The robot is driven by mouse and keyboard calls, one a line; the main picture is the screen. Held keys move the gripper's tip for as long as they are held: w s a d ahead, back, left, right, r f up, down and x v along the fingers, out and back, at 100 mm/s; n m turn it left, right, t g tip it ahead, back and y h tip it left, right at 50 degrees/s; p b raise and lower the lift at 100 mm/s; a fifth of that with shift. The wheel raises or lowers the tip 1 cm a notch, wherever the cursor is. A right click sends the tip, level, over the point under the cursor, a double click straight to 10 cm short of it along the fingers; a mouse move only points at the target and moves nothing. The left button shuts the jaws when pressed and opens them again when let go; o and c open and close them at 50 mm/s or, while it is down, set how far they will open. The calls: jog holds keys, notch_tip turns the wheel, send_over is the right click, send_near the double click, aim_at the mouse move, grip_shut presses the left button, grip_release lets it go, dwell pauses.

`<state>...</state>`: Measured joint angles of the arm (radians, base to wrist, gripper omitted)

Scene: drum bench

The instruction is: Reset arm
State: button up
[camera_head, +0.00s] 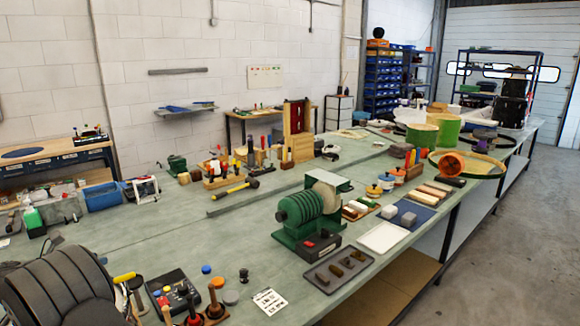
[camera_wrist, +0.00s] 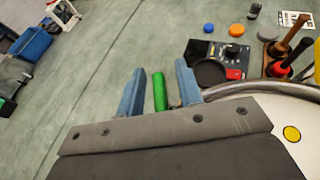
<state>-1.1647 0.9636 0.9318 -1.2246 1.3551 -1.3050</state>
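My gripper (camera_wrist: 157,73) shows in the wrist view with its two blue fingers spread apart. A narrow green cylinder (camera_wrist: 159,92) shows between the fingers, with a gap on each side, so the fingers do not touch it. I cannot tell whether it lies on the bench below. The grey-green bench top (camera_wrist: 90,85) shows behind the fingers. I cannot make out my gripper in the head view.
A black control box (camera_head: 173,292) stands near the front of the bench; it also shows in the wrist view (camera_wrist: 217,55). Upright wooden-handled tools (camera_head: 214,302) stand beside it. A green ribbed machine (camera_head: 308,214) stands mid-bench. A blue bin (camera_wrist: 31,44) is left. Bare bench lies between.

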jog(key=v, duration=1.8)
jog(key=x, duration=1.7)
jog(key=shift+w+d+f, duration=0.1)
jog(key=shift+w+f, duration=0.05)
jog(key=shift+w, duration=0.15)
jog(key=shift+w+y, duration=0.25)
jog(key=shift+y, duration=0.05)
jog(key=shift+s+n+y, duration=0.1)
jog(key=shift+n+y, duration=0.2)
jog(key=shift+n, duration=0.2)
jog(key=n+y, duration=0.2)
jog(key=y, duration=0.1)
jog(key=n+y, duration=0.1)
jog(key=n, duration=0.1)
jog(key=shift+a+y, duration=0.25)
jog(key=shift+y, duration=0.05)
jog(key=shift+a+n+y, duration=0.25)
jog(key=shift+n+y, duration=0.95)
jog(key=shift+y, duration=0.2)
